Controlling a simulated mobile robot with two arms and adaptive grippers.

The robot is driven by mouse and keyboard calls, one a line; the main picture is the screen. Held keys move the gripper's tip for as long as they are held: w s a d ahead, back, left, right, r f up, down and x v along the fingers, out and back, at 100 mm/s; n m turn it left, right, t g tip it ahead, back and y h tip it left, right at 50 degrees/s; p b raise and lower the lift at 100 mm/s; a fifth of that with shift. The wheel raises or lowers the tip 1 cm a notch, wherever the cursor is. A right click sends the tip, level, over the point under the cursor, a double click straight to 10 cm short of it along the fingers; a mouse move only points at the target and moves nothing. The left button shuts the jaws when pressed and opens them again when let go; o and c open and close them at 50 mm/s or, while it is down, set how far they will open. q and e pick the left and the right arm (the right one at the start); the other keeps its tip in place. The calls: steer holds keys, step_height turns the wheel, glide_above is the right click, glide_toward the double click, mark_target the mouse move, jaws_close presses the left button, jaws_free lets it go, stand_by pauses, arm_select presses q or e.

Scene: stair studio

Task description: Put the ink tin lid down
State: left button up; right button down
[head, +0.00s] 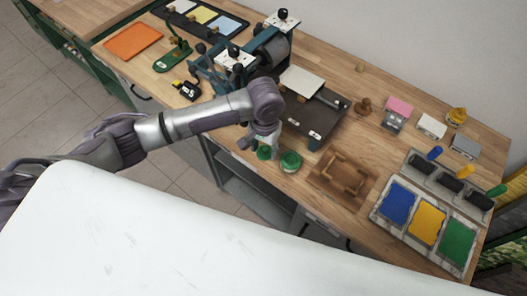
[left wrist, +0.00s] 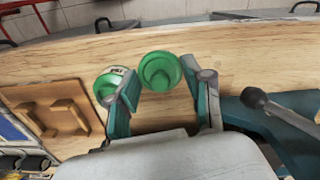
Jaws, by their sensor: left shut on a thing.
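The ink tin lid (left wrist: 160,72) is round and green, and shows between the two fingers of my left gripper (left wrist: 166,80) in the left wrist view. My left gripper (head: 259,143) is shut on it, over the front edge area of the wooden bench in the head view, where the lid (head: 264,153) is partly hidden by the fingers. The green ink tin (head: 290,162) stands on the bench just right of it and also shows in the left wrist view (left wrist: 110,86), partly behind a finger. I cannot tell whether the lid touches the bench. My right gripper is not in view.
A wooden frame tray (head: 343,178) lies right of the tin. A dark press bed (head: 308,118) is behind. A tray of blue, yellow and green ink pads (head: 427,222) stands at the right. Little bare bench lies along the front edge (head: 297,183).

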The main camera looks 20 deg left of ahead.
mark_target(264, 156)
arm_select(q)
steer(key=shift+a+f, duration=0.15)
steer(key=shift+f, duration=0.55)
step_height(264, 156, down, 2)
steer(key=shift+f+p, duration=0.15)
steer(key=shift+p, duration=0.35)
steer(key=shift+f, duration=0.4)
steer(key=o, duration=0.7)
steer(key=shift+c, duration=0.2)
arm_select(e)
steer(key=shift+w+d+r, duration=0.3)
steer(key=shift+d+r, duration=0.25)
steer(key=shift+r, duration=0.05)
arm_select(q)
steer(key=shift+r, duration=0.15)
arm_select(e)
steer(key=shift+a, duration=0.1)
